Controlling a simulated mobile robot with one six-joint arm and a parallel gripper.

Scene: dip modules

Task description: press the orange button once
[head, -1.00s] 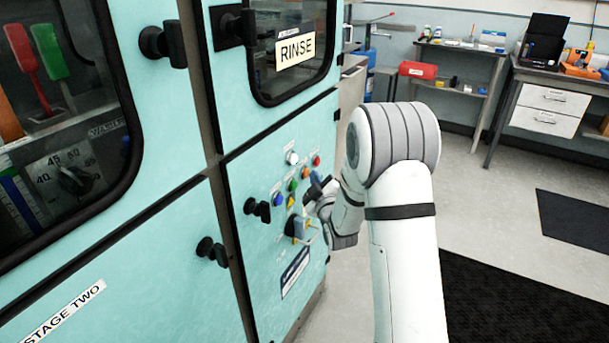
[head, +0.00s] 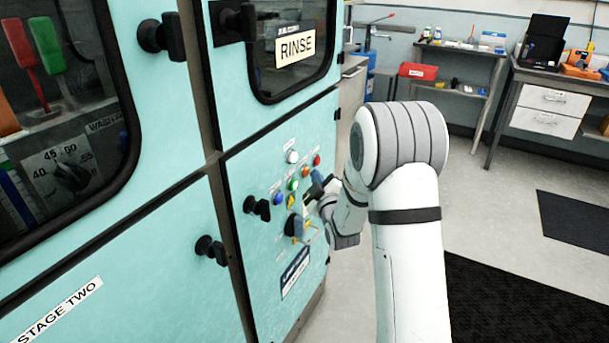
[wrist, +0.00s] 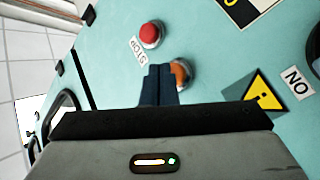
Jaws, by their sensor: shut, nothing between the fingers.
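The orange button (wrist: 181,72) shows in the wrist view, set in a metal ring on the turquoise panel. It also shows small in the head view (head: 305,171). My gripper (wrist: 160,70) is shut and empty, its dark blue fingertips just left of the orange button in the wrist view and covering part of its left side. In the head view my gripper (head: 317,184) is close to the panel, just below and right of the orange button. I cannot tell whether the fingertips touch the button or panel.
A red button (wrist: 149,33) with a STOP label sits close by. White (head: 292,157), green (head: 293,184) and blue (head: 277,198) buttons share the panel. Black handles (head: 257,207) stick out to the left. The floor right of my arm is open.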

